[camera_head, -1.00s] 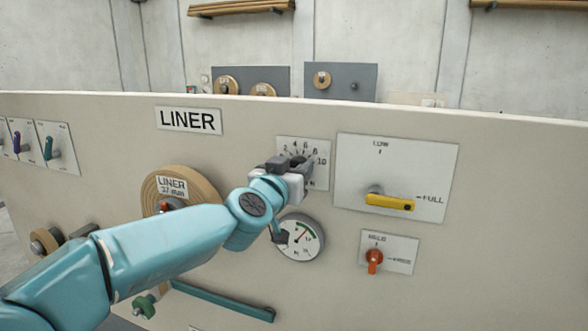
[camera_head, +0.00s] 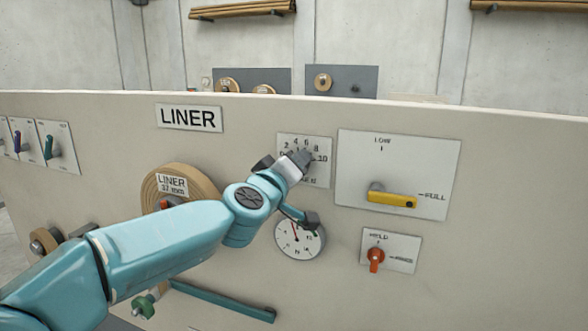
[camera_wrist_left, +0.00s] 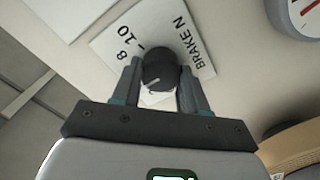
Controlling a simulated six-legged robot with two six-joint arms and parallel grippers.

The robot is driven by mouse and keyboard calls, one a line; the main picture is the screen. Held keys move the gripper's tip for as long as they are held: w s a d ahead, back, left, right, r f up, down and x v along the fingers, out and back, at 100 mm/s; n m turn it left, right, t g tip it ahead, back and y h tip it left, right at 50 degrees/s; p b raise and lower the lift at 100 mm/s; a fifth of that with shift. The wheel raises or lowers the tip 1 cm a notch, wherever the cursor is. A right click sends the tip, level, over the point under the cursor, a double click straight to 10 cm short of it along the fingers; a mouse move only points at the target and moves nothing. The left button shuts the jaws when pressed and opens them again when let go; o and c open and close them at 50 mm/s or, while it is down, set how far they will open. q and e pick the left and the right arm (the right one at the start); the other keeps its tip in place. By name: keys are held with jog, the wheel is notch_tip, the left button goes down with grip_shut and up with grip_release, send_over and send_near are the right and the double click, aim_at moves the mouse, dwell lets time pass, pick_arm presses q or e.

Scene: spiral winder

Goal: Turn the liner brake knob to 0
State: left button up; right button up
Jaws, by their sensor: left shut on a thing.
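The liner brake knob (camera_wrist_left: 158,72) is a dark round knob on a white dial plate (camera_head: 318,172) numbered up to 10. In the left wrist view it sits between the two fingers of my left gripper (camera_wrist_left: 157,88), which is shut on it. A light mark shows on the knob's face; the number it points to cannot be made out. In the head view my left gripper (camera_head: 290,163) covers the knob and the lower left of the dial. My right gripper is not in view.
Below the dial is a round gauge (camera_head: 300,240) with a red needle. To the right are a yellow lever (camera_head: 392,200) and an orange knob (camera_head: 376,257). A LINER roll (camera_head: 165,192) sits to the left, behind my arm.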

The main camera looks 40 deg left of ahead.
pick_arm(q)
jog(key=shift+f+n+b, duration=0.15)
jog(key=shift+n+b, duration=0.7)
jog(key=shift+n, duration=2.75)
jog(key=shift+f+n+b, duration=0.15)
jog(key=shift+n+b, duration=0.65)
jog(key=shift+n, duration=2.8)
jog(key=o, duration=1.1)
jog(key=shift+c, duration=0.2)
